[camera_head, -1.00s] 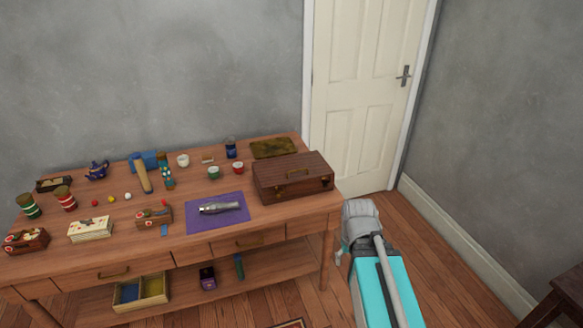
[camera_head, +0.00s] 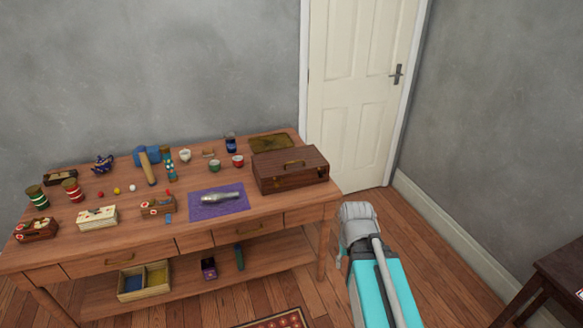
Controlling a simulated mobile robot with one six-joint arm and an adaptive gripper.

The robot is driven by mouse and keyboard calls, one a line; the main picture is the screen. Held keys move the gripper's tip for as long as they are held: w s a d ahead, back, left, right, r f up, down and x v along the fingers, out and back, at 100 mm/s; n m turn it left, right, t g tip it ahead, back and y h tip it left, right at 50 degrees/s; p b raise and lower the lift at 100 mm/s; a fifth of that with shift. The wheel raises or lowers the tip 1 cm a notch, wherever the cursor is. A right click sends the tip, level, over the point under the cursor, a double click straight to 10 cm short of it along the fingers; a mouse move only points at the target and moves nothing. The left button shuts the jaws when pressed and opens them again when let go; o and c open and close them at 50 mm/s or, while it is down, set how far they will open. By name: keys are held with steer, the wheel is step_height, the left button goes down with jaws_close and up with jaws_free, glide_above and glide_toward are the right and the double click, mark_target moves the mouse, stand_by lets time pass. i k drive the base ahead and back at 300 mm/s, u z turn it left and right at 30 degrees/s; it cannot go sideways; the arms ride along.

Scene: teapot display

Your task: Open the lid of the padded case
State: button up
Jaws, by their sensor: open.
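No padding shows from outside. My gripper is not in view. A teal and grey part of my own body shows at the lower right, in front of the table's right end and apart from the case.
The table (camera_head: 120,240) also bears a purple cloth (camera_head: 212,212) with a metallic object (camera_head: 222,198) on it, plus cups, small boxes and a flat brown item (camera_head: 271,142) behind the case. A dark table (camera_head: 562,268) stands at the right.

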mark_target(284, 162)
steer(key=k, duration=1.05)
steer(key=u, duration=0.45)
steer(key=i, duration=2)
steer(key=z, duration=0.45)
